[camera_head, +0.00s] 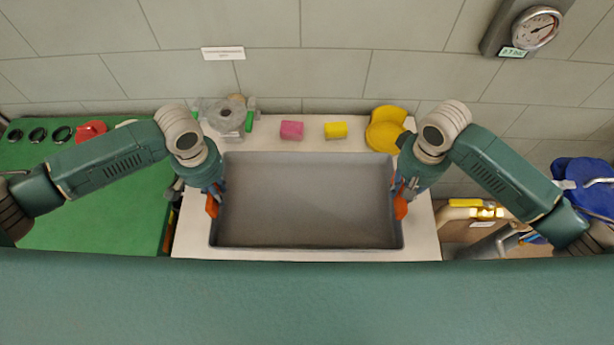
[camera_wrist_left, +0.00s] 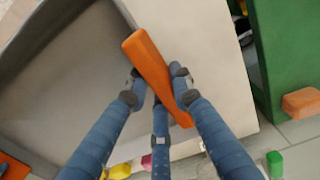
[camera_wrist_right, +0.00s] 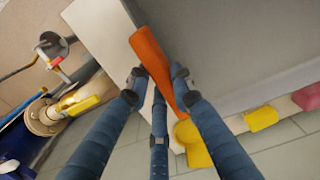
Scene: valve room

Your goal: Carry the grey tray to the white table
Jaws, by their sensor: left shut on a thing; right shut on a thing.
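The empty grey tray (camera_head: 305,200) is in the middle of the head view, above or on a white table (camera_head: 188,235). I cannot tell whether its base touches the top. My left gripper (camera_head: 213,200) is shut on the tray's left orange handle, which shows clearly in the left wrist view (camera_wrist_left: 150,62). My right gripper (camera_head: 402,202) is shut on the right orange handle, seen between the fingers in the right wrist view (camera_wrist_right: 152,62). The tray looks about level. The grippers partly cover both handles in the head view.
Along the table's back edge are a grey valve part (camera_head: 225,114), a pink block (camera_head: 291,130), a yellow block (camera_head: 335,130) and a yellow round part (camera_head: 386,128). A green workbench (camera_head: 100,210) stands left. Pipes with a yellow-handled valve (camera_head: 470,206) are right. A tiled wall is behind.

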